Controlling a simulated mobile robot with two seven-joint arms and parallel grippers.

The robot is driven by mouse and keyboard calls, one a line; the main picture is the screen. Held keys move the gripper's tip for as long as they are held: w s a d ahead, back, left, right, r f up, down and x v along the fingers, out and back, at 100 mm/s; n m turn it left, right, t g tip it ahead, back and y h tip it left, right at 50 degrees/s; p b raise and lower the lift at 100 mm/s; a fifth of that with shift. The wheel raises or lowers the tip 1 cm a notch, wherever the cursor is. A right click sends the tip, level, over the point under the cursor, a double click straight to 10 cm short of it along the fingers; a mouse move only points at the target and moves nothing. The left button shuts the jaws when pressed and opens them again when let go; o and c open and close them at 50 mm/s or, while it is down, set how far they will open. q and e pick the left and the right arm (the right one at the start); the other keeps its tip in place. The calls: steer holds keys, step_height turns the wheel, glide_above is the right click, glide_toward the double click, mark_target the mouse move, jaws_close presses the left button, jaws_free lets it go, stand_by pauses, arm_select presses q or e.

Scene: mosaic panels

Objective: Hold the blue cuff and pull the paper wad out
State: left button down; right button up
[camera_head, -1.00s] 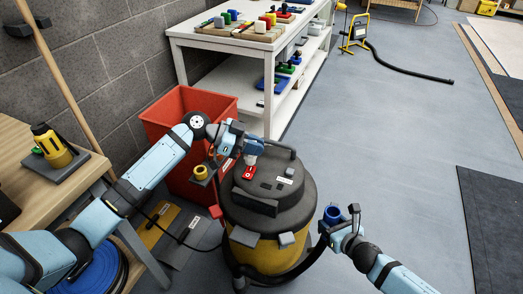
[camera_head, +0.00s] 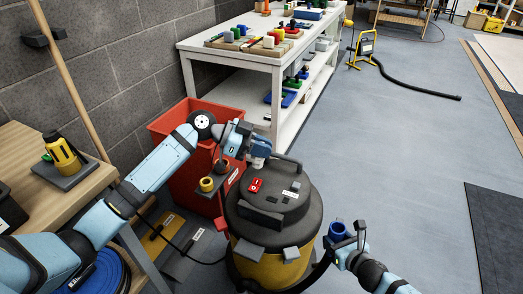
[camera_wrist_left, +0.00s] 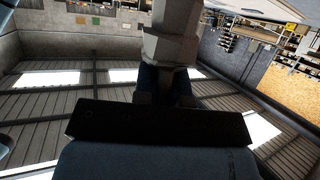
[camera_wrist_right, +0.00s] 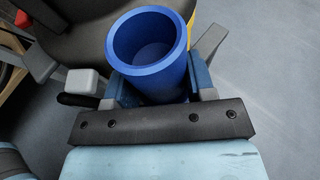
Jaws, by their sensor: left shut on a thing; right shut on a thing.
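The blue cuff (camera_head: 337,231) is a short open tube, held to the right of the vacuum drum. In the right wrist view the cuff (camera_wrist_right: 150,50) faces the camera and its bore looks empty. My right gripper (camera_head: 347,240) is shut on the cuff. The paper wad (camera_head: 258,163) is whitish and hangs under my left gripper (camera_head: 260,153), which is shut on it over the back of the drum lid. In the left wrist view the wad (camera_wrist_left: 173,45) is a pale, faceted lump between dark fingers. It is apart from the cuff.
The black and yellow vacuum drum (camera_head: 287,215) stands between the arms, with a red switch (camera_head: 256,185) on its lid. A red bin (camera_head: 174,170) stands behind it to the left. A white table (camera_head: 200,50) is behind.

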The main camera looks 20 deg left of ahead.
steer(key=shift+s+d+f, duration=0.1)
steer(key=shift+s, duration=0.1)
steer(key=o, duration=1.1)
steer(key=shift+w, duration=0.1)
steer(key=shift+c, duration=0.2)
steer(key=shift+w+r, duration=0.1)
steer(key=shift+r, duration=0.1)
steer(key=v, duration=0.8)
steer(key=shift+d+r+p, duration=0.1)
steer(key=shift+r+p, duration=0.1)
steer(key=shift+p, duration=0.1)
